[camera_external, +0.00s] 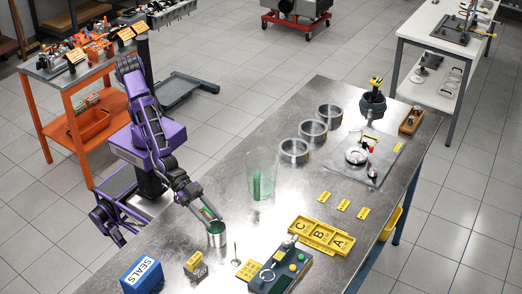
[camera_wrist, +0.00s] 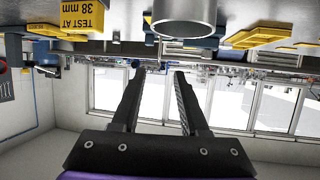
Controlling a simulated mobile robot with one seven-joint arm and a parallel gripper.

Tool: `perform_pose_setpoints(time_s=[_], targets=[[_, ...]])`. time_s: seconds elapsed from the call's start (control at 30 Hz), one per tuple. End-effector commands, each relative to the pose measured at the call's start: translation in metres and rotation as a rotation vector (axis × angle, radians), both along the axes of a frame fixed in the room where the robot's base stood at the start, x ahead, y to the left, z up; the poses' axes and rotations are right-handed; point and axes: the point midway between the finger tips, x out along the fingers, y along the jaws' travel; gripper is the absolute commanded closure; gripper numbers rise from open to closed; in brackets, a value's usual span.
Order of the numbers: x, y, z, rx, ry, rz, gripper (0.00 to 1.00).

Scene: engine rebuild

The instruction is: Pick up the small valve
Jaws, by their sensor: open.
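A small thin-stemmed metal piece (camera_external: 236,254), which looks like a small valve, is on the steel bench just right of a metal cup (camera_external: 217,240). It is too small to be sure of its shape, and I cannot pick it out in the wrist view. My gripper (camera_external: 211,214) is at the metal cup, near its rim; I cannot tell whether they touch. In the wrist view, my gripper's two fingers (camera_wrist: 156,70) are spread apart with nothing between them. The metal cup (camera_wrist: 184,20) shows beyond the fingertips, at the top edge.
A clear cylinder with green inside (camera_external: 262,176) stands behind. A yellow test block (camera_external: 196,268), blue SEALS box (camera_external: 143,276), dark control box (camera_external: 281,270) and yellow A-B-C tray (camera_external: 321,235) surround the area. Three metal rings (camera_external: 294,151) stand farther back.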

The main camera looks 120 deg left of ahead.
Motion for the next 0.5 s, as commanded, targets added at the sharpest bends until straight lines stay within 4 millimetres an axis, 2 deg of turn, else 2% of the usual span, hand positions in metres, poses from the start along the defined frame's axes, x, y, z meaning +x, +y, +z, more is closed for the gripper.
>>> perform_pose_setpoints(time_s=[0.03, 0.2, 0.5], targets=[[0.011, -0.001, -0.006, 0.001, 0.0, 0.002, 0.56], [0.041, -0.007, -0.018, -0.001, 0.0, 0.001, 0.56], [0.063, -0.012, -0.025, -0.002, 0.0, 0.001, 0.56]])
